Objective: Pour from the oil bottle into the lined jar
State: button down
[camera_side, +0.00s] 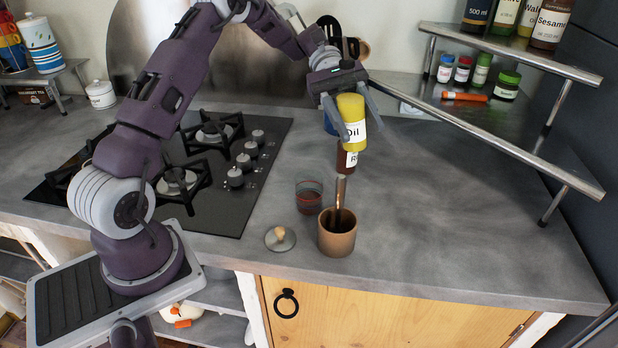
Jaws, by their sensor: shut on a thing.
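My gripper (359,122) is shut on the yellow oil bottle (352,106), whose white label reads "Oil". The bottle looks close to upright, with a slight tilt. It appears to be held above the counter, in front of a brown bottle. The lined jar (309,195) is a clear glass with a red line around it and dark reddish content low inside. It stands on the counter, below and to the left of the held bottle. The bottle's mouth is not clearly visible, and no stream shows.
A dark brown bottle (348,159) with a partly hidden label stands below the oil bottle. A brown cup (338,242) holding a utensil and a small round lid (280,239) are near the jar. A gas hob (215,205) lies left; a metal shelf (500,143) right. The right counter is clear.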

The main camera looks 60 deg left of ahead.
jog(key=shift+w+d+f+m+t+h, duration=0.1)
jog(key=shift+w+f+m+t+h, duration=0.1)
jog(key=shift+w+f+m+t, duration=0.35)
jog(key=shift+w+d+f+m+t+h, duration=0.1)
jog(key=shift+m+t+h, duration=0.2)
jog(key=shift+m, duration=0.45)
jog(key=shift+w+r+m+t, duration=0.25)
jog(key=shift+r+m+t, duration=0.1)
jog(key=shift+r+m, duration=0.45)
jog(key=shift+w+d+r+m+t+h, duration=0.15)
jog(key=shift+w+r+m+t+h, duration=0.1)
jog(key=shift+w+r+m, duration=0.3)
jog(key=shift+w+d+r+m+t+h, duration=0.15)
jog(key=shift+w+r+m+t, duration=0.2)
jog(key=shift+r, duration=0.4)
jog(key=shift+w+r, duration=0.2)
jog(key=shift+w+d+r+m+t+h, duration=0.15)
jog(key=shift+w+r+m+t+h, duration=0.25)
jog(key=shift+m, duration=0.3)
jog(key=shift+w+d+r+m+t+h, duration=0.1)
jog(key=shift+w+d+m+h, duration=0.1)
jog(key=shift+w+m, duration=0.4)
dwell(2.4)
jog(key=shift+r+m, duration=0.3)
dwell(0.4)
